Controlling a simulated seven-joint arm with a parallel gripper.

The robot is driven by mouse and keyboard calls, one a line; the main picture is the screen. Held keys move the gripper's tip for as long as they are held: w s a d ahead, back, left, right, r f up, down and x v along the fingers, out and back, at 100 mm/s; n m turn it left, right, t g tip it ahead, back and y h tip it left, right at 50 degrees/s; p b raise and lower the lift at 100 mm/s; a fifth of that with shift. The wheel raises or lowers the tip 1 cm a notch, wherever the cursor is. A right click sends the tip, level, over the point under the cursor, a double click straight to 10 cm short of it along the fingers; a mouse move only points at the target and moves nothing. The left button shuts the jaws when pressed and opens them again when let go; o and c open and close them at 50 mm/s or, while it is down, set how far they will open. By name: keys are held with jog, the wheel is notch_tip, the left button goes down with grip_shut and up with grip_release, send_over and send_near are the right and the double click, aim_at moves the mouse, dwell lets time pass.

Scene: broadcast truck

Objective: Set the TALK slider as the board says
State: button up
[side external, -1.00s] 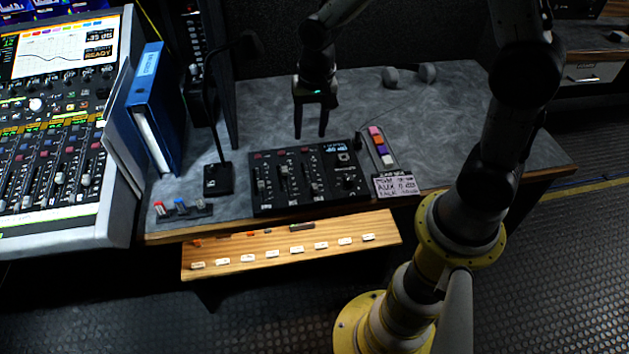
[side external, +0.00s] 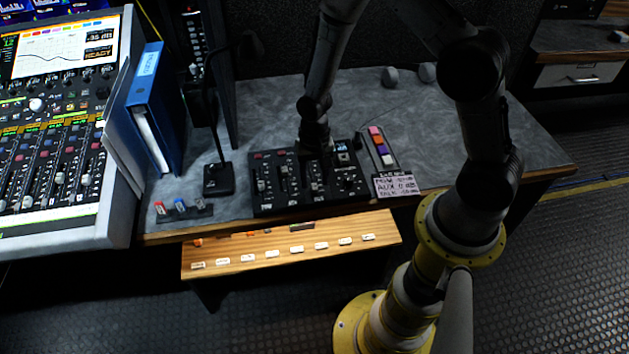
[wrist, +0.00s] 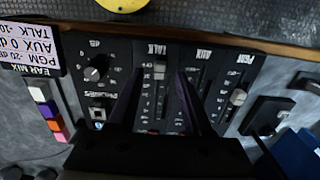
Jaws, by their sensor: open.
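The ear mix panel (side external: 300,205) is a black box on the grey desk with PGM, AUX and TALK sliders. The TALK slider cap (wrist: 160,70) is near the end of its slot by the TALK label; it also shows in the side view (side external: 315,187). My gripper (wrist: 159,80) is open above the panel, a finger on each side of the TALK slot. I cannot tell whether they touch the cap.
A PGM cap (wrist: 238,96) and AUX slider stand beside TALK; a knob (wrist: 92,73) is on the other side. A gooseneck microphone base (side external: 218,180) stands left of the panel. A wooden ledge (side external: 290,262) lies in front, and colored blocks (side external: 380,145) sit at right.

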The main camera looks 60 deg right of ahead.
jog(key=shift+f, duration=0.85)
jog(key=shift+c, duration=0.2)
grip_shut()
jog(key=shift+w+r, duration=0.1)
dwell(0.6)
